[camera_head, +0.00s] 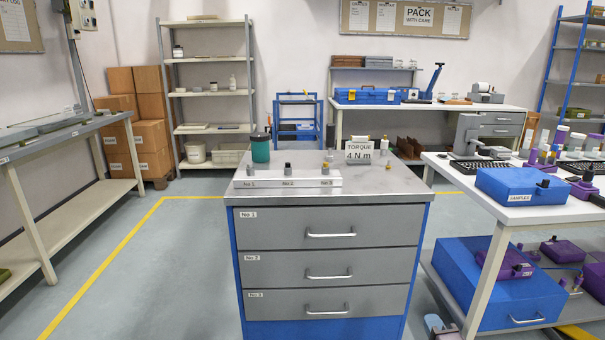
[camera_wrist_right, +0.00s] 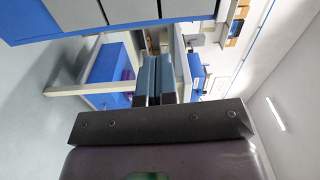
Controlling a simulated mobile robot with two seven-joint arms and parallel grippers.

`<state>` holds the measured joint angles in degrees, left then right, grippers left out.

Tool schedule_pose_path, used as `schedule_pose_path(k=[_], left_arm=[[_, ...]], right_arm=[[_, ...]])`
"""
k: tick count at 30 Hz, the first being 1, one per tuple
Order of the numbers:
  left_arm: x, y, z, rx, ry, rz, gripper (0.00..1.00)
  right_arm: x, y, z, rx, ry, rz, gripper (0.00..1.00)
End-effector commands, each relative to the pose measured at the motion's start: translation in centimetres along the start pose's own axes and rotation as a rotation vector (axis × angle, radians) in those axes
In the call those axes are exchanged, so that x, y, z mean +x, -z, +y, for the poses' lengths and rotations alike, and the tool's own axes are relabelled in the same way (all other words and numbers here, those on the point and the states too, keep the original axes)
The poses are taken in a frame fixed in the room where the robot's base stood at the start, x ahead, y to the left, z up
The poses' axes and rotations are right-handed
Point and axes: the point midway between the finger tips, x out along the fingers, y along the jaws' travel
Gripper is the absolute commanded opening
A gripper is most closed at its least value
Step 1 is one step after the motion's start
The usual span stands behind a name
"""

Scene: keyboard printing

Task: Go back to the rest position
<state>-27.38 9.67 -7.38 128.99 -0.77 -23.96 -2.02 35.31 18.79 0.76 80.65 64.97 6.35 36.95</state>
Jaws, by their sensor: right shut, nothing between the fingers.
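My right gripper (camera_head: 434,323) shows at the bottom edge of the head view, low between the drawer cabinet and the white table on the right. In the right wrist view its two blue-grey fingers (camera_wrist_right: 154,80) are together with nothing between them. My left gripper is in neither view. The grey and blue drawer cabinet (camera_head: 325,268) stands in front of me, with its three labelled drawers shut.
The white table (camera_head: 520,215) on the right bears a black keyboard (camera_head: 483,170) and a blue samples case (camera_head: 522,186). A larger blue case (camera_head: 497,286) sits on its lower shelf. A long bench (camera_head: 90,190) stands left; the floor (camera_head: 165,270) between is clear.

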Motion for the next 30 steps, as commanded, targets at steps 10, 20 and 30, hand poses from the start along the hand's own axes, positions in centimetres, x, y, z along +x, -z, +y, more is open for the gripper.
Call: schedule_pose_path(k=[10, 20, 30], left_arm=[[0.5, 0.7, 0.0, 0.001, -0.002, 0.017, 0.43], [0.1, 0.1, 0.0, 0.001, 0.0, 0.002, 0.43], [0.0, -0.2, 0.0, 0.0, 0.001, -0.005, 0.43]], right_arm=[[0.8, 7.7, -2.5, -0.169, 0.02, 0.014, 0.0], [-1.1, 11.2, -3.0, -0.36, -0.001, -0.018, 0.0], [-10.4, 8.1, 2.4, -0.719, -0.114, -0.19, 0.0]])
